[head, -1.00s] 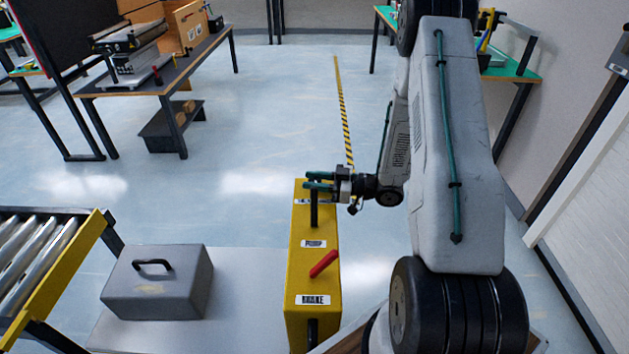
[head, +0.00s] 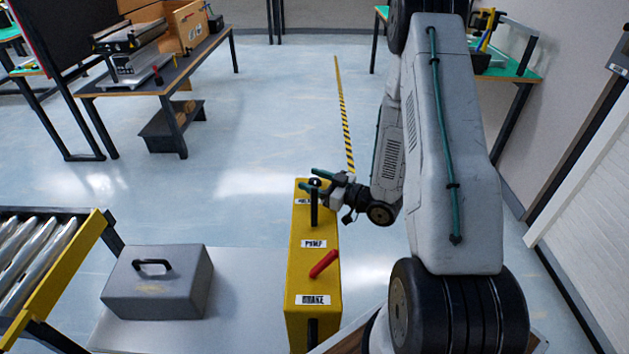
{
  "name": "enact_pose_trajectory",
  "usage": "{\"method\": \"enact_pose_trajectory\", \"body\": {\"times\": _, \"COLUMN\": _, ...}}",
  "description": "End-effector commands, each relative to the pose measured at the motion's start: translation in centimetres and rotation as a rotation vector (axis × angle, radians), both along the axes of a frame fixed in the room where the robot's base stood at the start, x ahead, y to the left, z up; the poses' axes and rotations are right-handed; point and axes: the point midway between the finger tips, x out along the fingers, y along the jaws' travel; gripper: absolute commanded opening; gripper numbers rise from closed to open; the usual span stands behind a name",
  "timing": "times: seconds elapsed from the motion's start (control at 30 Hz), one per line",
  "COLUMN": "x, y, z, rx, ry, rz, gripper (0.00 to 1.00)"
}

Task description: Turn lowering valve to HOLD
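A yellow control box (head: 318,283) stands upright at the lower middle of the head view. Its top carries a PUMP label, a BRAKE label and a far label that is partly covered and unreadable. A black lever (head: 314,208) stands near the far end, and a red lever (head: 323,264) leans between the PUMP and BRAKE labels. I cannot tell which control is the lowering valve or its setting.
A grey case (head: 160,295) with a black handle sits on a pale platform (head: 240,325) left of the box. A roller conveyor (head: 40,250) is at far left. A workbench (head: 180,72) stands behind. The floor beyond the box is clear.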

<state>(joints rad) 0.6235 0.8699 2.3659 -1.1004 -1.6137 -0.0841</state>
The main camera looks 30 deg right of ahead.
Motion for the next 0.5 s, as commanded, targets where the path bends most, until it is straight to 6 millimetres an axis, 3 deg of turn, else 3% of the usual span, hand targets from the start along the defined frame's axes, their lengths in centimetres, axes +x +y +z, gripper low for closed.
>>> {"method": "enact_pose_trajectory", "body": {"times": 0.27, "x": -0.7, "y": -0.5, "z": 0.0, "rx": 0.0, "ry": 0.001, "rz": -0.004, "gripper": 0.54}}
{"method": "enact_pose_trajectory", "body": {"times": 0.5, "x": -4.1, "y": -2.3, "z": 0.0, "rx": 0.001, "ry": 0.002, "rz": -0.006, "gripper": 0.54}}
